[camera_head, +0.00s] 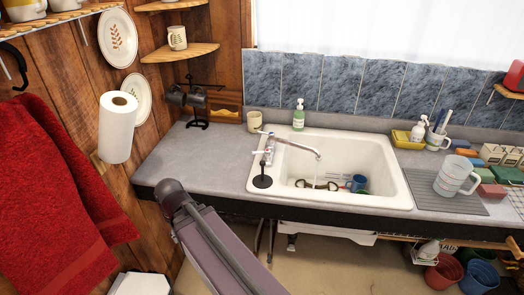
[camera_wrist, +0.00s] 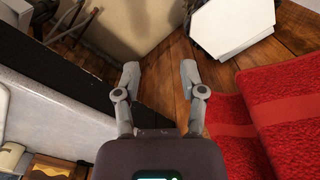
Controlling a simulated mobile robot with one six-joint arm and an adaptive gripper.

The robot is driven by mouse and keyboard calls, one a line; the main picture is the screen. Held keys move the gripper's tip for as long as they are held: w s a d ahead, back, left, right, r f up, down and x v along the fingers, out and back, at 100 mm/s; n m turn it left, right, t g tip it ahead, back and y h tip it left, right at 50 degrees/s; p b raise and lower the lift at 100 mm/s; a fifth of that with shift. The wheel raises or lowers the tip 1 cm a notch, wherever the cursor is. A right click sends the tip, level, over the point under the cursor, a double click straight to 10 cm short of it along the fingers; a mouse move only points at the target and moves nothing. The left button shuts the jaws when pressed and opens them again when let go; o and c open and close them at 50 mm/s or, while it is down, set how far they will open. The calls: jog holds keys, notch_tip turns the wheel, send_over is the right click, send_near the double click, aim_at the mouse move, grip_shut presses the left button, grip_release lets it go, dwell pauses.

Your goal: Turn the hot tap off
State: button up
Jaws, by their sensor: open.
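The chrome tap (camera_head: 290,143) stands at the left rim of the white sink (camera_head: 395,185), its spout reaching right over the basin. Two small levers show at its left end, one at the back and one nearer the front; I cannot tell which is the hot one. A thin stream of water (camera_head: 314,181) seems to fall from the spout. My gripper (camera_wrist: 160,82) is open and empty in the wrist view, its fingers spread over wooden boards. The tap is not in that view. In the head view my arm is in front of the counter, left of the sink, apart from the tap.
The grey counter (camera_head: 200,158) is clear left of the sink; its dark front edge (camera_wrist: 75,95) is close left of my gripper. Red towels (camera_wrist: 290,130) hang at right. A black plunger-like thing (camera_head: 262,181) stands by the tap. A beige mug (camera_head: 254,121) and green bottle (camera_head: 298,117) stand behind.

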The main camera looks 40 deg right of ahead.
jog(key=shift+w+d, duration=0.1)
jog(key=w+d+f+n+g+h+b, duration=0.1)
jog(key=w+d+h+b, duration=0.3)
jog(key=d, duration=0.4)
jog(key=w+d+f+n+g+h+b, duration=0.1)
jog(key=w+d+n+h+b, duration=0.2)
jog(key=d, duration=0.6)
jog(key=w+d+f+n+g+h+b, duration=0.1)
jog(key=w+d+f+n+h+b, duration=0.1)
jog(key=w+d+n+h+b, duration=0.2)
jog(key=shift+w+d+f+g+h+b, duration=0.1)
jog(key=shift+w+d+g+h+b, duration=0.1)
jog(key=shift+w+d+b, duration=0.75)
jog(key=shift+w+d+g+h+b, duration=0.15)
jog(key=shift+w+d+b, duration=0.25)
jog(key=shift+w+d, duration=1.05)
jog(key=w+d+r+n+g+h+b, duration=0.1)
jog(key=w+d, duration=0.1)
jog(key=w+d+r+g+h+b, duration=0.1)
jog(key=d+b, duration=0.1)
jog(key=w+d+r+n+g+h+b, duration=0.1)
jog(key=w+d+h+b, duration=0.1)
jog(key=shift+w+d+n, duration=0.2)
jog(key=shift+w+n, duration=0.1)
jog(key=shift+w, duration=0.05)
jog(key=shift+w+d+r+g+h, duration=0.25)
jog(key=shift+r+g+h, duration=0.1)
jog(key=shift+r+g, duration=0.1)
jog(key=shift+s+d, duration=0.1)
